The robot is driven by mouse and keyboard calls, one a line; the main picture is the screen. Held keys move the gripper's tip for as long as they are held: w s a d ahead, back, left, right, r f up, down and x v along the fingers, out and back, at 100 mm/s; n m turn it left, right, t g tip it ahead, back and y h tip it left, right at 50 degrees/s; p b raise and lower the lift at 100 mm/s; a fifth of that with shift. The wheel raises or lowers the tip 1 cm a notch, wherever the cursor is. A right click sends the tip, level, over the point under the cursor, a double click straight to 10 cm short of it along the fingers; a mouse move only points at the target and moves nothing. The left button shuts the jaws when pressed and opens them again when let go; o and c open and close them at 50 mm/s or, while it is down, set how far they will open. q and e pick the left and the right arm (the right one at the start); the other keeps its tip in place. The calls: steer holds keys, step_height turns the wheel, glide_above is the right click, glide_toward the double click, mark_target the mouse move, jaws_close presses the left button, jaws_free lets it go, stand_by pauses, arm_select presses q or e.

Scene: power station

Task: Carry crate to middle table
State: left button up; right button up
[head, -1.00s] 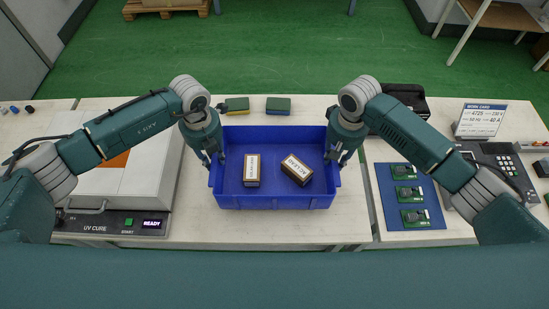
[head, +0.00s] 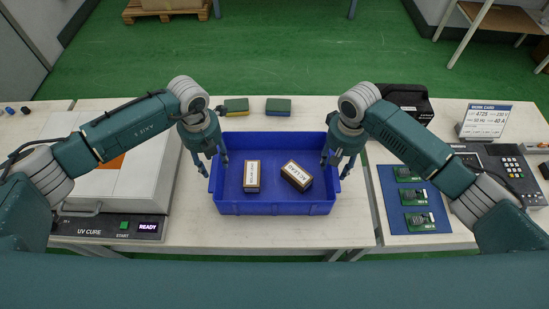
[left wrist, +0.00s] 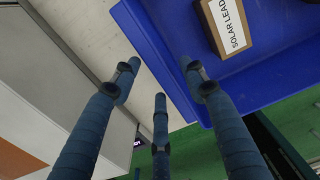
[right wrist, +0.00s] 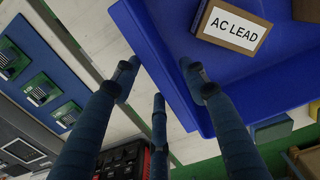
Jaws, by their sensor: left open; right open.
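The blue crate (head: 275,208) sits on the near table and holds two small labelled boxes: SOLAR LEAD (left wrist: 228,22) on the left and a tilted AC LEAD (right wrist: 235,27) on the right. My left gripper (head: 214,170) is open, fingers down, at the crate's left side wall. My right gripper (head: 337,168) is open, fingers down, at its right side wall. In each wrist view the crate wall runs between the spread fingers. Neither gripper visibly grips it, and I cannot tell whether the fingers touch it.
A UV cure unit (head: 110,228) stands left of the crate. A blue mat (head: 396,228) with green boards and a keypad device (head: 505,165) lie to the right. Two sponge-like blocks (head: 278,106) and a black case (head: 405,100) are behind. Another table (head: 500,15) stands at the far right across green floor.

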steer(key=shift+r, duration=0.25)
arm_select(q)
step_height(320, 180, up, 10)
steer(key=shift+r, duration=0.25)
arm_select(e)
step_height(320, 180, up, 12)
steer(key=shift+f, duration=0.2)
arm_select(q)
steer(key=shift+s, duration=0.15)
arm_select(e)
steer(key=shift+s+f, duration=0.1)
steer(key=shift+f, duration=0.05)
